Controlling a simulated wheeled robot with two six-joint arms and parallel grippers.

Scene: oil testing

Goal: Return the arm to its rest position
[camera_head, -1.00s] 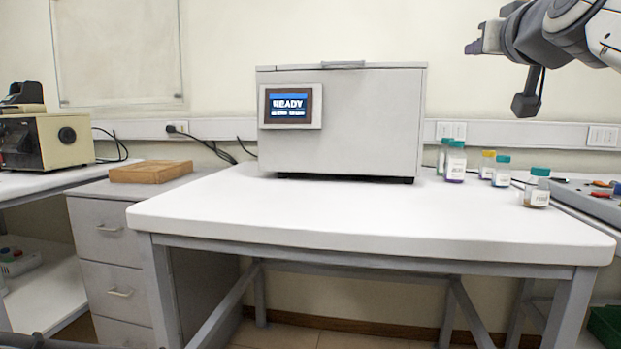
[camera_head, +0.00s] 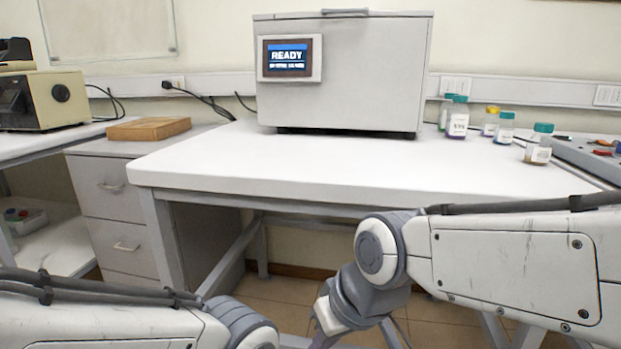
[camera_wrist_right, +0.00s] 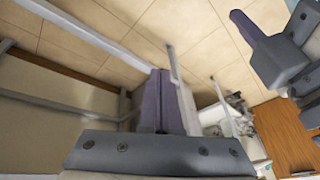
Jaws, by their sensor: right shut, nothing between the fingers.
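My right arm comes in from the right in the head view, low in front of the white table (camera_head: 330,165), and bends downward at a grey joint. Its gripper is not clearly visible there. In the right wrist view my right gripper (camera_wrist_right: 162,85) is shut, with its purple-grey fingers together and nothing between them, over the tiled floor. My left arm lies across the bottom left of the head view, its gripper out of frame. A similar purple-grey finger on a dark grey body, probably my left gripper (camera_wrist_right: 250,35), shows at the wrist view's upper right.
On the table stand a grey testing machine (camera_head: 345,80) reading READY and several capped sample bottles (camera_head: 457,122). A wooden block (camera_head: 148,129) lies on the drawer cabinet (camera_head: 105,190) at left. Table legs and rails stand close below my right arm.

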